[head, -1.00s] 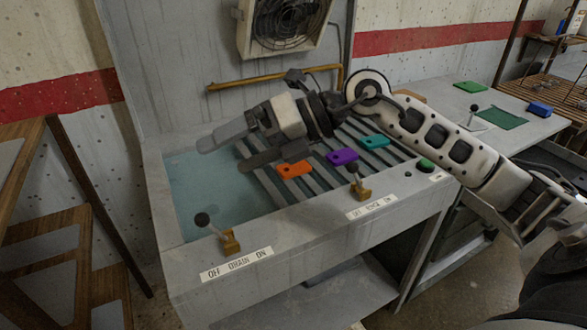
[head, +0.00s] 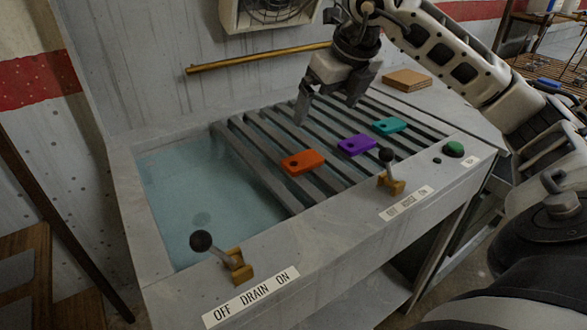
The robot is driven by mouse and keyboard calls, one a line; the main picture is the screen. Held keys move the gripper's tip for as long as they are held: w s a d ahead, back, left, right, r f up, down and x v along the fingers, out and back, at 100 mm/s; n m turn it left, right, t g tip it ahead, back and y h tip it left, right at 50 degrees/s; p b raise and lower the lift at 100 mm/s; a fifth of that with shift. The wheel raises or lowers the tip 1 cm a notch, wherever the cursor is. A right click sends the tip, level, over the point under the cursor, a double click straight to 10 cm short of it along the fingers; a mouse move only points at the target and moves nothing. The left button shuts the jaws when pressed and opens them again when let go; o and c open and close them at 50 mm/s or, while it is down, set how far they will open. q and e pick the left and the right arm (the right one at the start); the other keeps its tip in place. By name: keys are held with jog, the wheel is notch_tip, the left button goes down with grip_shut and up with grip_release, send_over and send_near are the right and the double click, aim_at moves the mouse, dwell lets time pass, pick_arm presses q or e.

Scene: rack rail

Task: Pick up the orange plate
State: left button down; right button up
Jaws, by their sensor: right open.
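The orange plate (head: 308,160) is a small flat piece with a dark hole near its left end. It lies on the slatted rack (head: 262,160) over the sink basin, near the rack's left side. My right gripper (head: 328,106) points downward above the rack, behind and a little right of the orange plate in the picture. Its fingers are apart with nothing between them, and it does not touch the plate. My left gripper is out of view.
A purple plate (head: 362,144) and a teal plate (head: 394,124) lie right of the orange one. Levers marked drain (head: 203,242) and rinse (head: 387,156) stand on the front rim, with a green button (head: 453,149). A brass rail (head: 250,60) runs behind. Water fills the left basin (head: 195,190).

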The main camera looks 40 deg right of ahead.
send_near(303, 160)
notch_tip(303, 160, down, 3)
jog(key=shift+w+p+x, duration=0.2)
jog(key=shift+x, duration=1.1)
jog(key=shift+w+p+x, duration=0.2)
jog(key=shift+w+x, duration=0.05)
jog(key=shift+x, duration=1.05)
jog(key=shift+d+r, duration=0.1)
jog(key=shift+r, duration=0.2)
jog(key=c, duration=1)
